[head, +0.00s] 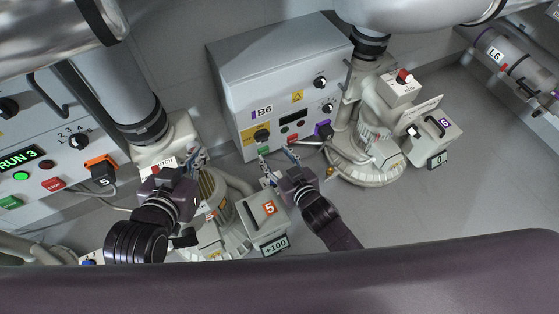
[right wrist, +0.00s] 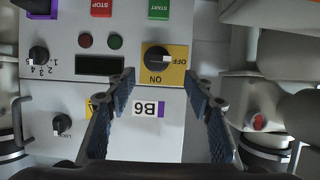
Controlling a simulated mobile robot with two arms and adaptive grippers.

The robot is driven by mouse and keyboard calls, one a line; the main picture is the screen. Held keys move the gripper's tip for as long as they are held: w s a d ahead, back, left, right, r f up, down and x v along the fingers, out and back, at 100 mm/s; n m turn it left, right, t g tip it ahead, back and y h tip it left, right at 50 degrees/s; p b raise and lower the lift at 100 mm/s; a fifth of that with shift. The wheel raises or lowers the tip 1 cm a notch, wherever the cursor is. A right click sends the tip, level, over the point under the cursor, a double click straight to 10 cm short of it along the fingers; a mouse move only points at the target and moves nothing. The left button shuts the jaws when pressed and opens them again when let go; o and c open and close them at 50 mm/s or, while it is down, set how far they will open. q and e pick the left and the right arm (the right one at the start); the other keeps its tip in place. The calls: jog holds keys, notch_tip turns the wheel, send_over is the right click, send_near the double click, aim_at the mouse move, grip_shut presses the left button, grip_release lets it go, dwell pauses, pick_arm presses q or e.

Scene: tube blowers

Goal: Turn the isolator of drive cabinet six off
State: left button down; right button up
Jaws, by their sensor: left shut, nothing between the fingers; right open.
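Drive cabinet B6 (head: 280,85) is a light grey box at the back middle. Its isolator (head: 261,135) is a black knob on a yellow plate at the cabinet's lower left. In the right wrist view the isolator (right wrist: 157,58) appears upside down, with ON below it and OFF to its right. The knob's white mark lies toward the OFF side. My right gripper (head: 278,162) is open, with its fingers toward the isolator; in the right wrist view its tips (right wrist: 160,86) are apart, with nothing between them. My left gripper (head: 192,160) is shut and empty, left of the cabinet.
A RUN 3 cabinet (head: 40,150) is at the left. Stop and start buttons (right wrist: 102,8) are near the isolator. Floor is clear at the right.

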jog(key=shift+v, duration=1.4)
